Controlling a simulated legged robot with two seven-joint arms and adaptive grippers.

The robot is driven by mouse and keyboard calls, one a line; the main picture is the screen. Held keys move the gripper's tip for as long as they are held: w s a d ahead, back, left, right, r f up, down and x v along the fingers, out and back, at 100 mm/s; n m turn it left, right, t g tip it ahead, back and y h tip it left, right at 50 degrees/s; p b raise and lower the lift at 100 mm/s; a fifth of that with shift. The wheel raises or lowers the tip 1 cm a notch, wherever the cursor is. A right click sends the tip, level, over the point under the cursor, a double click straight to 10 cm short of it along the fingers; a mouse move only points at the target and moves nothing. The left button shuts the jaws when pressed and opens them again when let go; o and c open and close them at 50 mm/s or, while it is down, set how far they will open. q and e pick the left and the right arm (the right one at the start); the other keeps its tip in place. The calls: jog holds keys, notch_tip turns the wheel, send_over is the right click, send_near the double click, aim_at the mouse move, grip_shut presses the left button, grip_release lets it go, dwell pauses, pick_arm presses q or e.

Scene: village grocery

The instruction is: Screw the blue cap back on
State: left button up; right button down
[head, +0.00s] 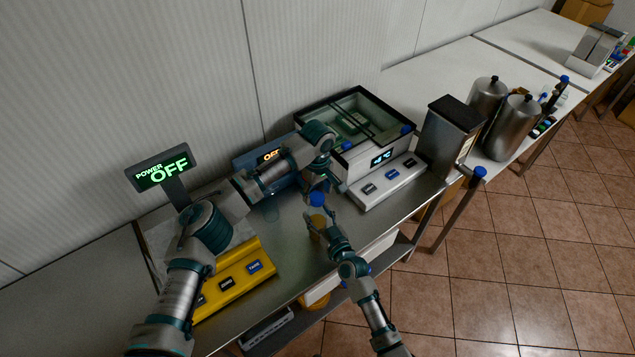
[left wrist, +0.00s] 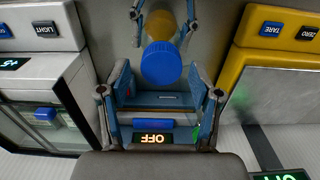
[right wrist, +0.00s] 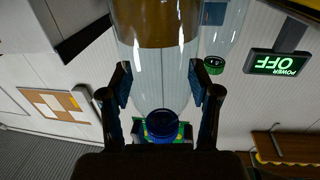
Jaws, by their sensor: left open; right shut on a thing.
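A clear bottle with amber contents (head: 317,221) stands upright above the steel counter. My right gripper (right wrist: 160,92) is shut on the bottle's side, and in the right wrist view the bottle appears upside down. The blue cap (left wrist: 161,62) sits at the top of the bottle; it also shows in the head view (head: 316,199) and the right wrist view (right wrist: 161,123). I cannot tell whether it is screwed tight. My left gripper (left wrist: 161,82) is open above the cap, its fingers on either side with gaps and not touching it.
Behind are a blue device with an OFF display (head: 270,155) and a glass-topped box (head: 350,115). A green-capped bottle (right wrist: 214,64) shows beyond. The counter's front edge is close.

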pick_arm(q)
jog(key=shift+f, duration=0.55)
jog(key=c, duration=1.2)
jog(key=m, duration=2.5)
jog(key=shift+m, duration=0.4)
jog(key=o, duration=1.4)
jog(key=shift+c, duration=0.2)
